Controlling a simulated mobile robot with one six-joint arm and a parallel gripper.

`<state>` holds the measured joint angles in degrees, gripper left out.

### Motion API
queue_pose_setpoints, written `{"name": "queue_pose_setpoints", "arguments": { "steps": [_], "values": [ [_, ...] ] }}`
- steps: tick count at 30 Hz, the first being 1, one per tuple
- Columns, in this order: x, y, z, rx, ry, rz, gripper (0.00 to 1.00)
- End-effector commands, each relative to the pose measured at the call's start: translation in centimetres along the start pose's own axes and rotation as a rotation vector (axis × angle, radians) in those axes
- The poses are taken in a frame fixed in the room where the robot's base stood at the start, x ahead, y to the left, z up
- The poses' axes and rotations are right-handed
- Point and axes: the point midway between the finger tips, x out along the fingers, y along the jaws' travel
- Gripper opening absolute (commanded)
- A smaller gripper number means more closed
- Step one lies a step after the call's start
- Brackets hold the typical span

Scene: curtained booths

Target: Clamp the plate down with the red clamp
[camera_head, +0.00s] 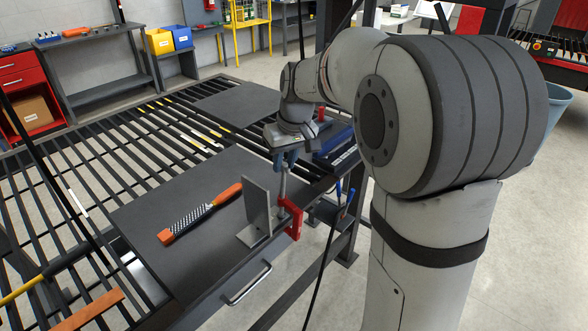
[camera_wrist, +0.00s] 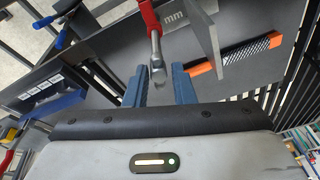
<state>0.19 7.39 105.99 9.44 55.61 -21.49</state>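The red clamp (camera_head: 293,219) stands upright at the near right edge of the dark worktop, beside a grey angled plate (camera_head: 257,204) with a flat foot and an upright wall. The clamp's red body (camera_wrist: 149,14) and steel screw also show in the wrist view, with the upright wall (camera_wrist: 204,38) to their right. My gripper (camera_head: 287,158) is above the clamp, at the top of its screw. In the wrist view my gripper (camera_wrist: 158,72) has its two blue fingers apart, with the screw's end between them and gaps on both sides. Whether the clamp presses on the plate's foot is unclear.
An orange-handled rasp (camera_head: 200,213) lies on the dark worktop (camera_head: 150,205), left of the plate. A dark blue bin (camera_head: 335,142) stands behind my gripper. The worktop's left part is clear.

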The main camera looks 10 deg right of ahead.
Motion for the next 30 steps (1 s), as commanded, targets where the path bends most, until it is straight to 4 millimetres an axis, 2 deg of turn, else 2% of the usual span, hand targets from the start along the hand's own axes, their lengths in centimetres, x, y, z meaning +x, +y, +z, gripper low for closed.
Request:
{"name": "queue_pose_setpoints", "arguments": {
  "steps": [1, 8, 17, 30],
  "values": [
    [-0.01, 0.0, 0.0, 0.0, 0.0, 0.0, 0.19],
    [-0.01, 0.0, 0.0, 0.0, 0.0, 0.0, 0.0],
    [-0.08, -0.02, -0.01, 0.024, 0.0, -0.001, 0.0],
    [-0.24, 0.02, 0.0, 0.603, -0.004, -0.002, 0.0]
  ]
}}
